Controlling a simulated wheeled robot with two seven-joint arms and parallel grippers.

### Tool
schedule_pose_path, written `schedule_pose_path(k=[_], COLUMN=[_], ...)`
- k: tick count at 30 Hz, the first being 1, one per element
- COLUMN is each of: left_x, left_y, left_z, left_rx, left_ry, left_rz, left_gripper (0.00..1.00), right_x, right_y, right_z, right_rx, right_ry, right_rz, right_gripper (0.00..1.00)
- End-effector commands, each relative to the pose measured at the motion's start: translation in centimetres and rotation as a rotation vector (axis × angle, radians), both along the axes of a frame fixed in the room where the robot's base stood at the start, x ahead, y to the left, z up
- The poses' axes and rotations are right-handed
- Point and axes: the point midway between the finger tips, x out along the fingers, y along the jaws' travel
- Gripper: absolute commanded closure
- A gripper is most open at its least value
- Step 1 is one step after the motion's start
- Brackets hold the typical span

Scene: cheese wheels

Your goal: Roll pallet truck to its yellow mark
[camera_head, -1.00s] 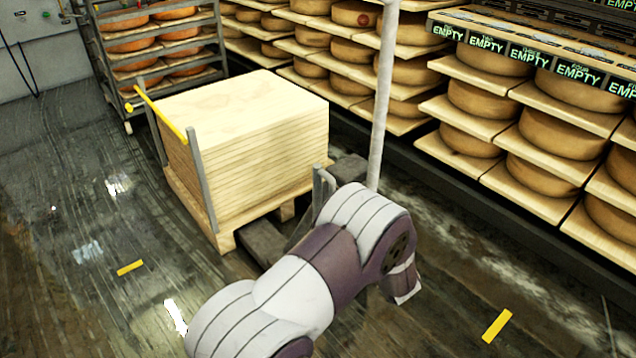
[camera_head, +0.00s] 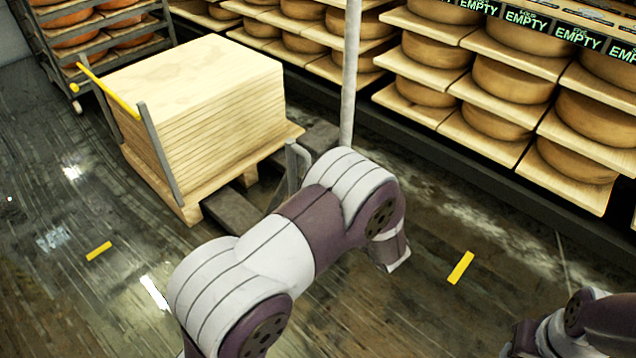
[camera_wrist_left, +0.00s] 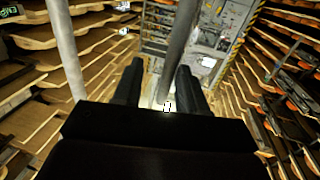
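A pallet loaded with a stack of pale boards (camera_head: 205,120) stands at the upper left in the head view. A yellow bar (camera_head: 108,92) on grey uprights is at its left end. Dark low truck parts (camera_head: 228,212) show at the pallet's near side, partly behind my left arm.
Shelves of cheese wheels (camera_head: 513,78) line the back and right, with a dark rail along their foot. A grey pole (camera_head: 350,70) rises before them. A cheese rack (camera_head: 95,35) stands behind the pallet.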

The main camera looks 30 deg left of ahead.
Motion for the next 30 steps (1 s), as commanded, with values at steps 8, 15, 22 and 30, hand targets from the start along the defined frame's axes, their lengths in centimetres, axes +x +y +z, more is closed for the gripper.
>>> schedule_pose_path(k=[8, 15, 22, 30], left_x=[-0.2, -0.9, -3.6, -5.7], left_y=[0.1, -1.4, -6.9, -10.9], left_z=[-0.3, 0.0, 0.3, -0.2], left_rx=[0.0, 0.0, 0.0, 0.001], left_ry=[0.007, 0.01, 0.009, 0.008], left_rz=[0.003, -0.001, -0.004, -0.001], left_gripper=[0.61, 0.61, 0.61, 0.61], right_x=[0.0, 0.0, 0.0, 0.0], right_y=[0.0, 0.0, 0.0, 0.0], right_z=[-0.1, 1.0, 3.6, 4.7], right_rx=[0.0, 0.0, 0.0, 0.0], right_ry=[0.0, 0.0, 0.0, 0.0], right_rz=[0.0, 0.0, 0.0, 0.0], right_gripper=[0.57, 0.57, 0.57, 0.57])
